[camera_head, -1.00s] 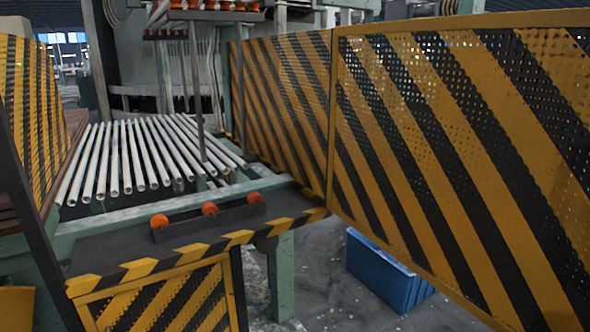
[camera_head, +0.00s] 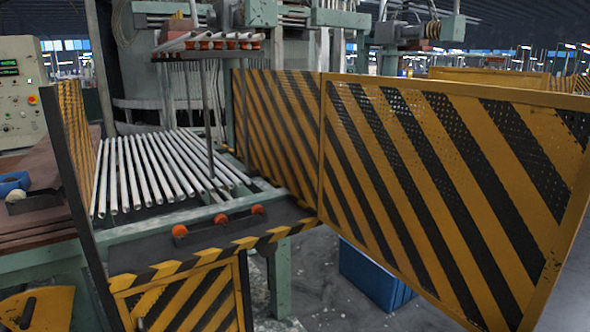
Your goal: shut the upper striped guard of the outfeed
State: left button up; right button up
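The upper striped guard (camera_head: 440,190) is a perforated yellow-and-black panel in a yellow frame. It stands open on the right, its far edge meeting another striped panel (camera_head: 278,135) and its free edge reaching toward me at the lower right. The outfeed opening lies to its left, with several glass tubes (camera_head: 160,170) on a rack and orange rollers (camera_head: 220,218) in front. A lower striped guard (camera_head: 190,300) is below the striped front ledge. Neither of my grippers shows in the view.
A dark upright post (camera_head: 78,190) stands left of the opening. A control cabinet (camera_head: 15,90) and a brown bench with a blue tape roll (camera_head: 14,183) are farther left. A blue crate (camera_head: 372,277) sits on the floor behind the open guard.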

aim_at(497, 278)
jog(key=l+u, duration=0.15)
jog(key=l, duration=0.35)
jog(key=k+l+u, duration=0.1)
jog(key=l, duration=0.4)
jog(key=l+u, duration=0.15)
jog(key=l, duration=0.35)
jog(key=l+u, duration=0.2)
jog(key=l, duration=0.35)
jog(key=k+l+u, duration=0.2)
jog(key=l, duration=0.3)
jog(key=i+l+u, duration=0.15)
jog(key=l, duration=0.2)
jog(key=l+u, duration=0.2)
jog(key=l, duration=0.15)
jog(key=i+l+u, duration=0.15)
jog(key=l, duration=0.2)
jog(key=i+l+u, duration=0.25)
jog(key=i+l, duration=0.25)
